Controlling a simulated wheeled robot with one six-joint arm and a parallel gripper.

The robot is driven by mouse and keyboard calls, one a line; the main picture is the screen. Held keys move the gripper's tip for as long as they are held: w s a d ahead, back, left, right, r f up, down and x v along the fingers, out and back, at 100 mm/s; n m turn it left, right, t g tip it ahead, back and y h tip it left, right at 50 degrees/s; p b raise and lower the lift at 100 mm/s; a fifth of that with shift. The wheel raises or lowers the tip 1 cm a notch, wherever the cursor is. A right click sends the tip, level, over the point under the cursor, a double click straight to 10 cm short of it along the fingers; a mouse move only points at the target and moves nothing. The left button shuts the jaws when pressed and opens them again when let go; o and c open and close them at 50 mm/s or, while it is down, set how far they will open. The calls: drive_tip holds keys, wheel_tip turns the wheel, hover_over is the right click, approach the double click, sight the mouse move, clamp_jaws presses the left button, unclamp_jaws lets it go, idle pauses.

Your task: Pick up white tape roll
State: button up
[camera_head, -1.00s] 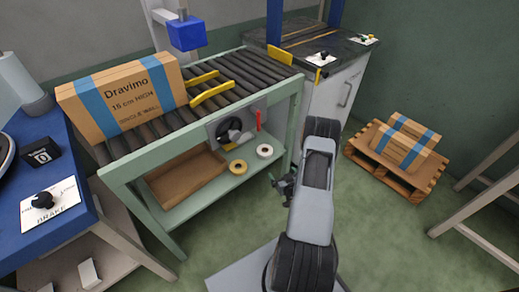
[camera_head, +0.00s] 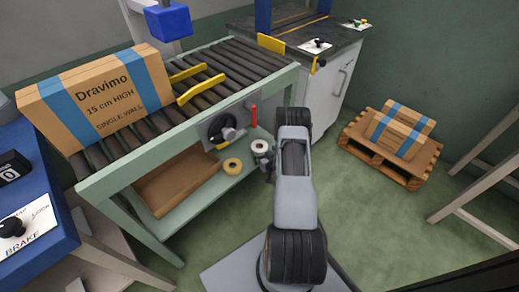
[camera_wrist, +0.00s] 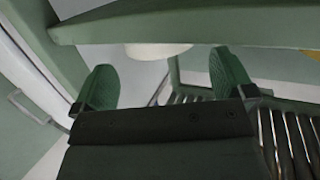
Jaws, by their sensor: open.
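The white tape roll (camera_head: 258,145) is on the lower shelf of the conveyor frame in the head view, at the shelf's right end. My gripper (camera_head: 266,160) is close beside it at the shelf's edge and partly covers it. In the wrist view, a pale rounded shape that looks like the white tape roll (camera_wrist: 158,50) shows beyond the fingers, partly hidden by a green beam. My gripper (camera_wrist: 165,82) is open there, its two green pads wide apart with nothing between them.
The green frame's beam (camera_wrist: 215,22) crosses close ahead of my fingers. A Dravimo box (camera_head: 100,98) stands on the rollers. A pallet (camera_head: 375,163) with boxes is at right.

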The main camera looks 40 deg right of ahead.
sight(258, 144)
drive_tip(key=b+x, duration=0.2)
drive_tip(key=x, duration=0.2)
drive_tip(key=shift+w+f, duration=0.1)
drive_tip(key=shift+f, duration=0.1)
drive_tip(key=shift+w, duration=0.45)
drive_tip(key=shift+c, duration=0.3)
drive_tip(key=c, duration=0.5)
drive_tip(key=shift+r, duration=0.15)
